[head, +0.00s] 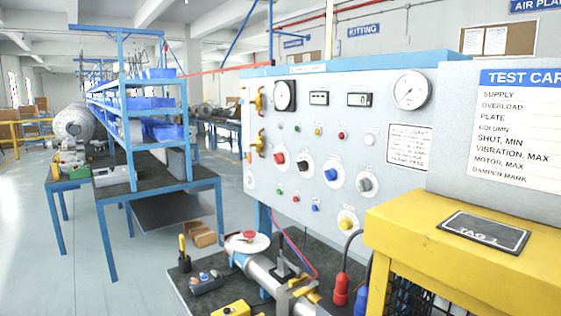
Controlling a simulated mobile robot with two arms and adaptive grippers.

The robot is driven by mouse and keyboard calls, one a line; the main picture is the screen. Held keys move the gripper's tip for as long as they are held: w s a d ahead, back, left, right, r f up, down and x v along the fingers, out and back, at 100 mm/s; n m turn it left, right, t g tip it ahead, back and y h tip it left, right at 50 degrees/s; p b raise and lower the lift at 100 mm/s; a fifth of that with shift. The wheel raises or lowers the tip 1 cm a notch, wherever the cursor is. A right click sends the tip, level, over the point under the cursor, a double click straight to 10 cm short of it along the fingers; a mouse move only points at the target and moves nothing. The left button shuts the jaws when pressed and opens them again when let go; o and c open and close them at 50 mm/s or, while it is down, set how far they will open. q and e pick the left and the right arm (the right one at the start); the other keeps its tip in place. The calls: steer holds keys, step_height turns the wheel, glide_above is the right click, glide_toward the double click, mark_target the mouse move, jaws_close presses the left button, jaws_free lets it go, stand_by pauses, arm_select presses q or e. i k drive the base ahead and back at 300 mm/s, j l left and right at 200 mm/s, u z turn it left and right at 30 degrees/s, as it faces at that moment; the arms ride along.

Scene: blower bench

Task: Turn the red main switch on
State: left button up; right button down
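A red knob (279,158) on a round pale plate sits at the left of the grey control panel (420,127). It is the largest red control on the panel; its label is too small to read, so I cannot confirm that it is the main switch. Its on or off position cannot be told. A black knob (303,165), a blue knob (331,174) and a grey knob (365,185) follow to its right. Neither of my grippers is in view.
A yellow box (470,235) stands close at the right front. The dark bench top (225,300) below the panel holds a metal cylinder, a red-topped disc (248,242) and small tools. A blue-framed shelf (130,125) stands left; the floor (90,285) there is clear.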

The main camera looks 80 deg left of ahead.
mark_target(279, 158)
steer(key=u, duration=2.2)
steer(key=j, duration=0.1)
steer(key=i+u, duration=0.05)
